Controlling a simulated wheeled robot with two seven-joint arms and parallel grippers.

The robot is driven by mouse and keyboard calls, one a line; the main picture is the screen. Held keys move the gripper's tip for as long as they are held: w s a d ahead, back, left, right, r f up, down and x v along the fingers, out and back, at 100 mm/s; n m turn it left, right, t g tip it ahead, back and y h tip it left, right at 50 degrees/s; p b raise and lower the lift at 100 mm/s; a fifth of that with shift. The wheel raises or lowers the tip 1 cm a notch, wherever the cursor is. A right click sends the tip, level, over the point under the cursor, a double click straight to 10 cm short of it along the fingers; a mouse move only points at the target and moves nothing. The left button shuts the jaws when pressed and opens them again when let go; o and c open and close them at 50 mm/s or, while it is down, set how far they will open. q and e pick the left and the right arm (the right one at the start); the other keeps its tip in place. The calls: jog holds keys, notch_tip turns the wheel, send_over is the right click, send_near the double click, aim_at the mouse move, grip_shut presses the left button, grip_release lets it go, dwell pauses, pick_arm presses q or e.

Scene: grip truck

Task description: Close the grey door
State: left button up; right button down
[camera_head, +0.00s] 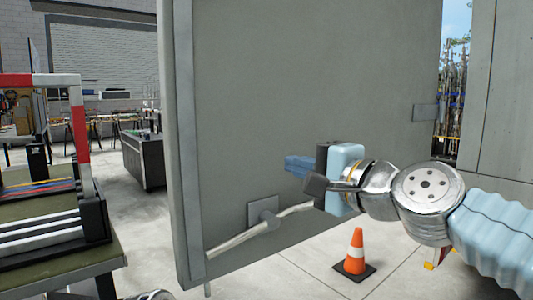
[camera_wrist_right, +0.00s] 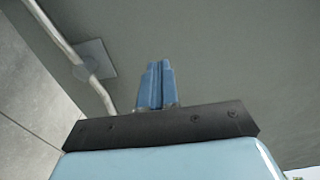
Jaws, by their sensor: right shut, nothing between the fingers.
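The grey door (camera_head: 310,80) stands open and fills the middle of the head view. It also fills most of the right wrist view (camera_wrist_right: 230,60). A pale bar handle (camera_head: 240,238) with a square plate runs along its lower part, and it shows at the upper left of the wrist view (camera_wrist_right: 62,38). My right gripper (camera_head: 290,163) is in front of the door, above the handle, with its blue fingers shut and empty. I cannot tell whether the fingers touch the door. The fingers also show in the wrist view (camera_wrist_right: 155,85). My left gripper is not in view.
A cart with red and white bars (camera_head: 60,240) stands at the left. A dark cabinet (camera_head: 145,160) is behind. A grey panel (camera_head: 505,90) is at the right, past a gap showing poles.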

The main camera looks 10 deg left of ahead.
aim_at(257, 153)
jog(key=p+x, duration=0.1)
jog(key=x, duration=0.8)
jog(key=shift+w+p, duration=0.15)
jog(key=shift+p, duration=0.25)
jog(key=shift+a, duration=0.1)
